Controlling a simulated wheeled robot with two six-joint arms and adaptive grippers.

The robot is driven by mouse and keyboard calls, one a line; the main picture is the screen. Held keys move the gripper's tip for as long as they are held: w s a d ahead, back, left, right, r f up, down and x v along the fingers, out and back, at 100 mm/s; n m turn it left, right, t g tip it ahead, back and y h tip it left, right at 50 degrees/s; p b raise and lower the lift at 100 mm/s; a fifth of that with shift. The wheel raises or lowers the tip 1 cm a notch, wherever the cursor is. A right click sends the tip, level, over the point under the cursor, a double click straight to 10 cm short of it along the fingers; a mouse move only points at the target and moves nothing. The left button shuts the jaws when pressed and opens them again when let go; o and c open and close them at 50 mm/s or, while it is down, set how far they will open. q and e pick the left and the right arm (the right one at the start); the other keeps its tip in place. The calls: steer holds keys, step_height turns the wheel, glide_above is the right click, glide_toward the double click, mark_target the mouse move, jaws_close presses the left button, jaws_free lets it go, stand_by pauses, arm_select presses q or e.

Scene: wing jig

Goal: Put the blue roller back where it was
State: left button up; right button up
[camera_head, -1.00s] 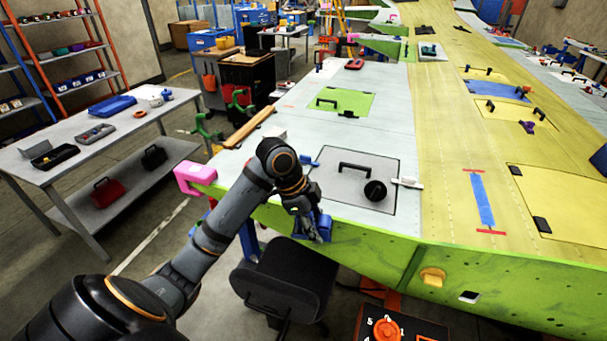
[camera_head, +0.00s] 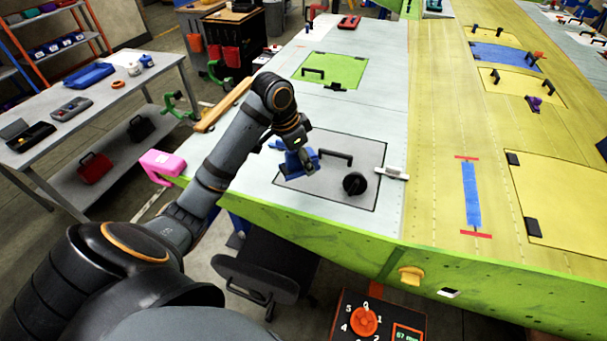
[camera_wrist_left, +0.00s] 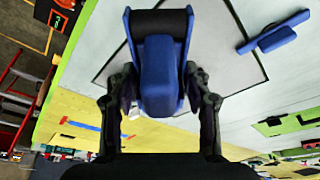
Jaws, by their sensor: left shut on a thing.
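My left gripper (camera_head: 302,150) is shut on the blue roller (camera_head: 296,166), over the left part of the grey panel (camera_head: 330,190) on the wing. In the left wrist view the roller (camera_wrist_left: 158,75) sits between the two fingers (camera_wrist_left: 160,100), a rounded blue body within a blue frame. I cannot tell whether it touches the surface below. My right gripper is in neither view.
The grey panel has a black handle (camera_head: 336,155) and a round black knob (camera_head: 354,183). A white latch (camera_head: 392,173) sits at its right, a small blue piece (camera_head: 278,145) at its left. A pink clamp (camera_head: 160,163) grips the wing's left corner. Pale wing skin beyond is mostly clear.

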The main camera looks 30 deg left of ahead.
mark_target(302, 170)
arm_select(q)
steer(key=shift+w+a+f+p, duration=0.3)
steer(key=shift+w+a+f, duration=0.05)
steer(key=shift+w+f, duration=0.25)
steer(key=shift+w+a+f+p, duration=0.3)
steer(key=shift+w+f, duration=0.15)
steer(key=shift+f, duration=0.15)
steer(key=shift+a+f, duration=0.1)
steer(key=shift+f, duration=0.15)
steer(key=shift+s+f, duration=0.1)
steer(key=shift+f+p, duration=0.6)
steer(key=shift+p, duration=0.15)
steer(key=shift+w+a+f+p, duration=0.1)
steer(key=shift+w+f+p, duration=0.05)
steer(key=shift+f, duration=0.5)
steer(key=shift+w+a+f+p, duration=0.1)
steer(key=shift+w+f+p, duration=0.05)
steer(key=shift+f, duration=0.45)
steer(key=shift+s, duration=0.1)
steer(key=o, duration=1)
steer(key=shift+d, duration=0.1)
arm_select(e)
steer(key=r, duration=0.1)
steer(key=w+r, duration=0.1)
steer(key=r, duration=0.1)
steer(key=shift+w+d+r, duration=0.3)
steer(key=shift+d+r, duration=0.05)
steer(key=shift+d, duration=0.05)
